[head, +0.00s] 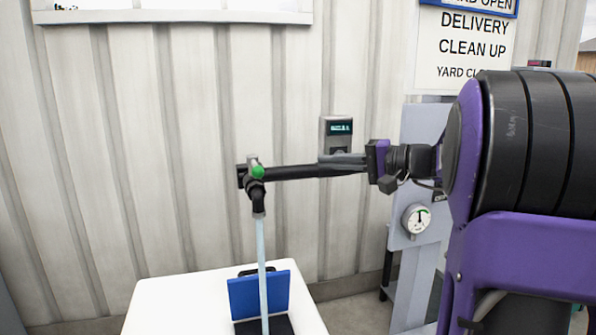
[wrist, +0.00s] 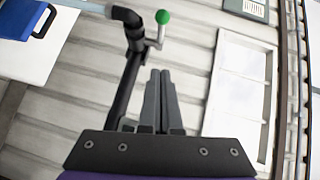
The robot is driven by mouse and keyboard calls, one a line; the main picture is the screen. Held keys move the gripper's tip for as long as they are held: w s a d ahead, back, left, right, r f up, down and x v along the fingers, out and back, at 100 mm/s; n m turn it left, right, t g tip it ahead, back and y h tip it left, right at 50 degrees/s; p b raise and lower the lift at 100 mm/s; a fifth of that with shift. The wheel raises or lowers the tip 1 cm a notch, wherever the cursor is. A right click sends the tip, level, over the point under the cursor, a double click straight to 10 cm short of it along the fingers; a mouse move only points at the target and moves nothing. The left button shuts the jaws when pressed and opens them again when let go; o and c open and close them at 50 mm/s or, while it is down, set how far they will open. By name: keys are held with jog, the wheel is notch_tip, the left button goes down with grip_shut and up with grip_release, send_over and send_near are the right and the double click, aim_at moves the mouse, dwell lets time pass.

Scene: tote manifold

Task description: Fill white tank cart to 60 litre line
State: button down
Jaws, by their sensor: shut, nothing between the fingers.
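The white tank cart (head: 160,302) stands at the lower left of the head view. Its blue lid (head: 244,296) is raised beside a dark opening (head: 262,326). A pale stream of water (head: 262,262) falls from the black spout (head: 258,202) into this opening. The valve with a green knob (head: 258,171) sits at the pipe's end above the spout; the wrist view shows the green knob (wrist: 162,17) too. My gripper (head: 325,160) is shut and empty, right of the valve and close to the black pipe (head: 290,172). Its fingertips (wrist: 160,72) are apart from the knob. No litre line is visible.
A small grey meter with a lit display (head: 340,128) is on the wall behind my gripper; its digits are too small to read. A round gauge (head: 416,218) is on a grey panel to the right. A corrugated wall (head: 130,130) closes the back.

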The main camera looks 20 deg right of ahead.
aim_at(255, 166)
jog(key=s+a+x, duration=0.2)
jog(key=x, duration=1)
jog(key=shift+a+f, duration=0.2)
jog(key=shift+a, duration=0.05)
jog(key=shift+w+a, duration=0.1)
jog(key=shift+w, duration=0.15)
jog(key=shift+s, duration=0.1)
